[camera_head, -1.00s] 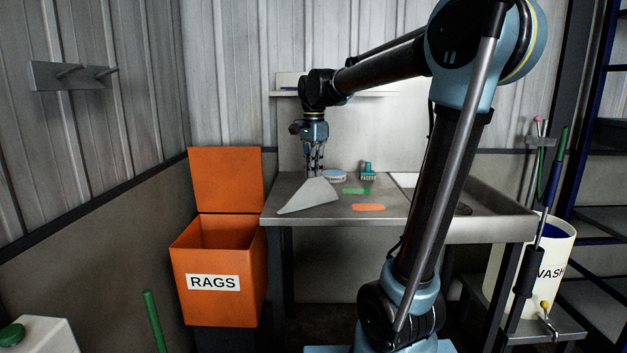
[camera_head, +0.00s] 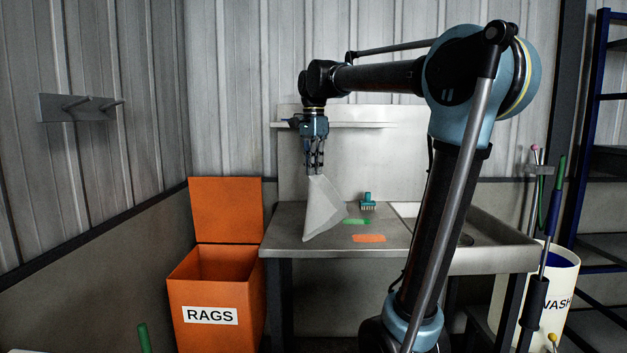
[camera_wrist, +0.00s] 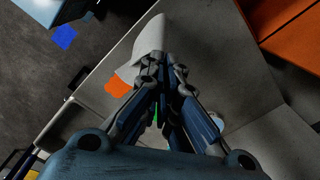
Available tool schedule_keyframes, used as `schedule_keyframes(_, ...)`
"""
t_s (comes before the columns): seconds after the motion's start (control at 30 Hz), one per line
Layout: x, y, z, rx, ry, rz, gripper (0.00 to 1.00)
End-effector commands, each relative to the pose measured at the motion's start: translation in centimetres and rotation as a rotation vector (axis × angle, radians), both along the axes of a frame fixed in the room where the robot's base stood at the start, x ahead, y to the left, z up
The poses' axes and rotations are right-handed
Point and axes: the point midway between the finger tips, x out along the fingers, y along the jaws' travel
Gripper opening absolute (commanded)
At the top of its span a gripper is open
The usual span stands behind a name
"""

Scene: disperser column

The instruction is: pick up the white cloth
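The white cloth (camera_head: 322,208) hangs from my gripper (camera_head: 315,170) in the head view, draped in a tall peaked shape. Its lower edge is at or just above the metal table (camera_head: 285,222); I cannot tell whether it touches. My gripper points down, its fingers closed on the cloth's top end. In the wrist view the cloth (camera_wrist: 165,35) spreads out beyond the fingertips (camera_wrist: 160,62), which are close together. The round blue-and-white item seen earlier on the table is hidden behind the cloth in the head view.
A green piece (camera_head: 357,221), an orange piece (camera_head: 369,238) and a teal brush (camera_head: 367,202) lie on the table. An open orange RAGS bin (camera_head: 215,300) stands left of the table. A sink (camera_head: 480,232) is at the right. A shelf (camera_head: 350,124) is behind.

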Motion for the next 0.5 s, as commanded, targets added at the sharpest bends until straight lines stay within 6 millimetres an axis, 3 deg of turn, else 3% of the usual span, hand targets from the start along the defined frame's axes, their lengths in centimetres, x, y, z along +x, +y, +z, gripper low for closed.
schedule_keyframes(0.3, 0.0, 0.0, 6.2, 0.0, 0.0, 0.0, 0.0)
schedule_keyframes(0.5, 0.0, 0.0, 7.4, 0.0, 0.0, 0.0, 0.0)
